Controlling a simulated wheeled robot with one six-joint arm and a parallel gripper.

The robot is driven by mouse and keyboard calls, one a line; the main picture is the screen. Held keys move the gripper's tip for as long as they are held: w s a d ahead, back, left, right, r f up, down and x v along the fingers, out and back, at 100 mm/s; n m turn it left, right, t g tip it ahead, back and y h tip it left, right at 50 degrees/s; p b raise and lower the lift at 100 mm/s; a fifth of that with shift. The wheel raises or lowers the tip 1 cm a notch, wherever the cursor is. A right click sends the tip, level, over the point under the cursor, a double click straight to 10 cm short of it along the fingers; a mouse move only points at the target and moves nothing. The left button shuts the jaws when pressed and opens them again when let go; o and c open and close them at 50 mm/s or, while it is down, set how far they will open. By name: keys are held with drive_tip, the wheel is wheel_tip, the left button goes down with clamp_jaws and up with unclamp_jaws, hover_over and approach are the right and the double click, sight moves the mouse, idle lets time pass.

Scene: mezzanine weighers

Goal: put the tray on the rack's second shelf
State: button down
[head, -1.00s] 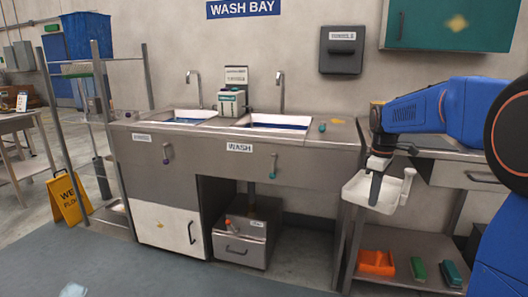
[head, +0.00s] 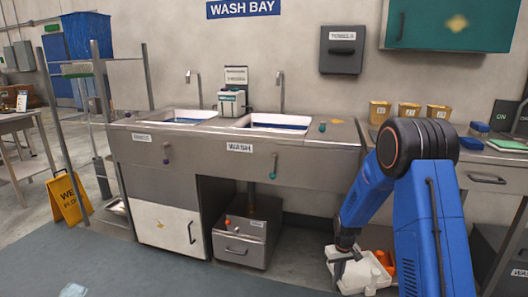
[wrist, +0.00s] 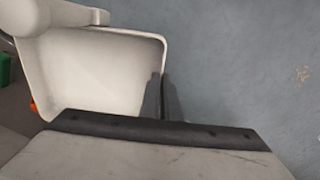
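The white tray (head: 345,275) is low at the bottom right of the head view, in front of the right-hand bench. It fills the upper left of the wrist view (wrist: 105,65), and its inside looks empty there. My gripper (head: 343,250) is at its left side, with the dark fingers (wrist: 162,95) shut on the wall. A pale rounded piece runs along the tray's far side; I cannot tell whether it is part of the tray. The metal rack (head: 103,100) stands far left, beside the sinks. Its shelves show only in part.
The sink counter (head: 300,137) stands between rack and tray. A yellow wet-floor sign (head: 68,197) stands by the rack's foot. An orange bin (head: 384,258) is partly hidden behind the tray and my arm.

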wheel_tip(320, 180, down, 10)
drive_tip(key=w+a+m, duration=0.1)
drive_tip(key=m, duration=0.1)
drive_tip(key=shift+w+a+r, duration=0.15)
idle(0.4)
